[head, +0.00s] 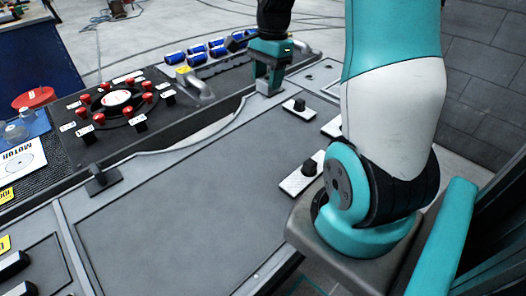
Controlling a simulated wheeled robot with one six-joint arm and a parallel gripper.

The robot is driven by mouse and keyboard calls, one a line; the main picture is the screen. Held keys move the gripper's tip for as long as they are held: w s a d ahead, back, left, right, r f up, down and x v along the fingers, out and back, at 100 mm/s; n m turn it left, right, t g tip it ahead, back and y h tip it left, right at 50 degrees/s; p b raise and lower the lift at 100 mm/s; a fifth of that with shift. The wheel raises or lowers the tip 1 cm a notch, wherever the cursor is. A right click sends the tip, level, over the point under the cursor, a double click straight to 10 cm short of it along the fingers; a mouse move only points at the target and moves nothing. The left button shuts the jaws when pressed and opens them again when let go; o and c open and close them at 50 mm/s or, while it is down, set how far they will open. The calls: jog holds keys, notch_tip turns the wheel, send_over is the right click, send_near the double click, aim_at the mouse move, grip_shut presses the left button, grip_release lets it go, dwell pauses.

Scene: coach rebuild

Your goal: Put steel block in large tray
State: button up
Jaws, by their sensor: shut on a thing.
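My gripper (267,88) is at the far end of the grey worktop, pointing down, with teal jaws. It is shut on a small grey piece (262,84), which looks like the steel block; the jaws hide most of it. I cannot tell whether the piece touches the surface below. A wide, shallow grey recess with a raised rim, which looks like the large tray (170,205), fills the middle of the worktop. It lies nearer than my gripper and is empty where it shows.
White plates with black knobs (303,178) line the right side. Several blue cylinders (172,58) lie behind. A black clamp (101,178) sits at the recess's left edge.

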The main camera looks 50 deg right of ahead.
aim_at(265, 142)
notch_tip(265, 142, down, 17)
jog(key=shift+f, duration=0.1)
dwell(0.4)
jog(key=o, duration=1.2)
jog(key=shift+f, duration=0.1)
jog(key=shift+o, duration=0.2)
